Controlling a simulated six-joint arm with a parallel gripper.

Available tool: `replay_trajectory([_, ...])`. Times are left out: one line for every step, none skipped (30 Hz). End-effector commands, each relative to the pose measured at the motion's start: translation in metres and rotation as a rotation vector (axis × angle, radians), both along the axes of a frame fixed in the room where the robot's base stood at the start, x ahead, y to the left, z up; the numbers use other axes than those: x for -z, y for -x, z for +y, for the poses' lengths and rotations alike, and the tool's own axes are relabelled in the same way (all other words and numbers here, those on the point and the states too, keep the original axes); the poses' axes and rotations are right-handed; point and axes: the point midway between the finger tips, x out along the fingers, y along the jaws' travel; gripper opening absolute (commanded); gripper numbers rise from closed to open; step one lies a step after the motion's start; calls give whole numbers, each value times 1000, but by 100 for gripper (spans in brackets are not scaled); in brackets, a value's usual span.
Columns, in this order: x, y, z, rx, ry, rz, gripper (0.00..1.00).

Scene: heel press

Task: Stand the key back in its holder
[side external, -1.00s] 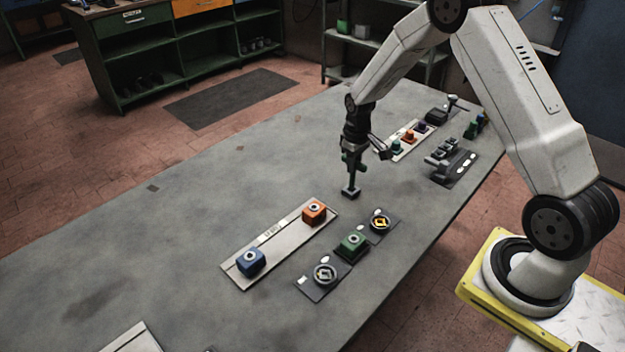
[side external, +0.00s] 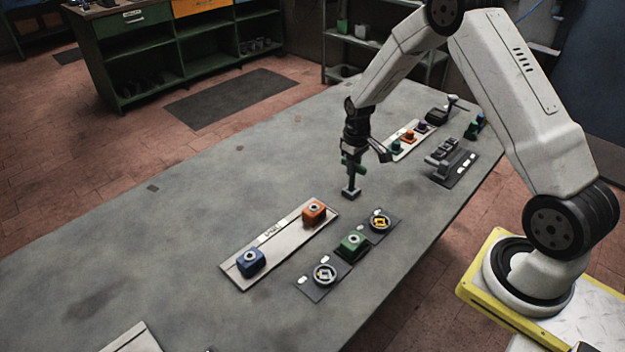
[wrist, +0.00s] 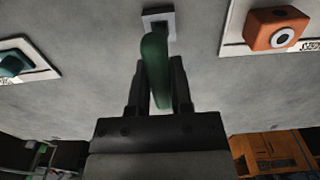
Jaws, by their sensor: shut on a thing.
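My gripper (side external: 354,160) is shut on the key, whose green handle (wrist: 154,65) stands between the two fingers in the wrist view. In the side view the key's dark shaft (side external: 350,181) points down, close to upright. Below it a small grey square block, seemingly the holder (side external: 350,194), sits on the table. In the wrist view the holder (wrist: 158,20) shows a dark centre beyond the green handle. The shaft's lower end meets the holder in the side view; I cannot tell how far it is inside.
A pale board (side external: 281,243) with an orange block (side external: 314,210) and a blue block (side external: 251,261) lies in front. Beside it are a green block (side external: 352,241) and round fittings on dark plates. More panels stand behind at the right.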

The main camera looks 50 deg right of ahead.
Motion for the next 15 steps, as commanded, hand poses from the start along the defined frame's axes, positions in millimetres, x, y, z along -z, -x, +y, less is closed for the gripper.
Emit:
replay_trajectory([0,0,0,0,0,-1,0])
replay_trajectory([0,0,0,0,0,-1,0])
replay_trajectory([1,0,0,0,0,-1,0])
replay_trajectory([1,0,0,0,0,-1,0])
replay_trajectory([1,0,0,0,0,-1,0])
replay_trajectory([2,0,0,0,0,-1,0])
replay_trajectory([2,0,0,0,0,-1,0])
replay_trajectory([2,0,0,0,0,-1,0])
replay_trajectory([2,0,0,0,0,-1,0])
replay_trajectory([3,0,0,0,0,-1,0])
replay_trajectory([3,0,0,0,0,-1,0])
replay_trajectory([3,0,0,0,0,-1,0])
replay_trajectory([3,0,0,0,0,-1,0])
replay_trajectory([3,0,0,0,0,-1,0])
replay_trajectory([4,0,0,0,0,-1,0])
